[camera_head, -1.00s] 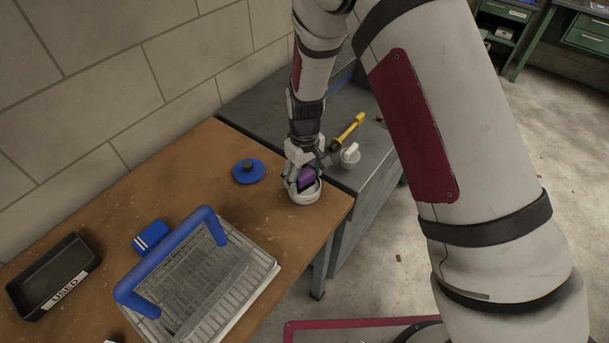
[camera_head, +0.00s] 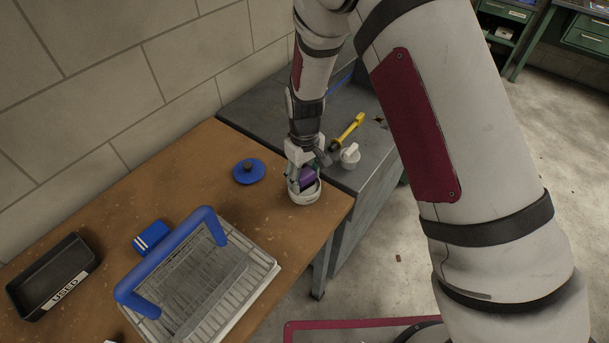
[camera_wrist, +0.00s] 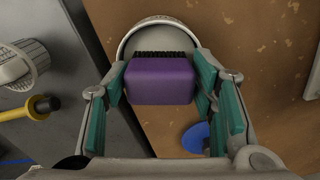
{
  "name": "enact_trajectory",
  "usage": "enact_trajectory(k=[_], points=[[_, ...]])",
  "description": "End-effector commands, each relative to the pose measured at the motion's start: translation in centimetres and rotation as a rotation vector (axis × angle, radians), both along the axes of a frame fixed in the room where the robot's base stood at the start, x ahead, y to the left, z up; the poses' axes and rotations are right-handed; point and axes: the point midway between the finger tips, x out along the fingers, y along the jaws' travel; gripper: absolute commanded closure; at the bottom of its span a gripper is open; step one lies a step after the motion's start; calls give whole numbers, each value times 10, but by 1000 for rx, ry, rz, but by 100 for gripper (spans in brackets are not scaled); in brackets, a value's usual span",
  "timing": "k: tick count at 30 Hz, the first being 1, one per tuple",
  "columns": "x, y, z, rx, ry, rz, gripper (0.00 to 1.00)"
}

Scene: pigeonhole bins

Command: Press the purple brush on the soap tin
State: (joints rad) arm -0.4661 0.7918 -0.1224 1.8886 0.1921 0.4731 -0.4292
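The purple brush (camera_wrist: 160,81) is between the teal-padded fingers of my gripper (camera_wrist: 160,88) in the wrist view, and its dark bristles face into the round tin. It also shows as a small purple patch in the head view (camera_head: 306,175). The soap tin (camera_head: 305,197) is a round whitish open tin on the wooden table near its right corner; its rim and pale inside show in the wrist view (camera_wrist: 158,22). My gripper (camera_head: 303,178) is shut on the brush, inside or just over the tin's mouth. I cannot tell whether the bristles touch the tin's bottom.
A blue lid (camera_head: 249,171) lies left of the tin. A wire rack with a blue handle (camera_head: 166,262), a blue-and-white box (camera_head: 151,236) and a black USED tray (camera_head: 52,278) stand further left. A white lidded pot (camera_head: 350,155) and yellow-handled tool (camera_head: 347,131) are on the grey cabinet.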

Motion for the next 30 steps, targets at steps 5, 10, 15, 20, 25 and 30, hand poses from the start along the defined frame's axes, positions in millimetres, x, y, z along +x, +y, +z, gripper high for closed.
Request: enact_trajectory(k=[5,10,15,20,25,30], points=[[0,0,0,0,0,0,82],[0,0,0,0,0,0,82],[0,0,0,0,0,0,86],[0,0,-1,0,0,0,86],[0,0,-1,0,0,0,86],[0,0,-1,0,0,0,86]])
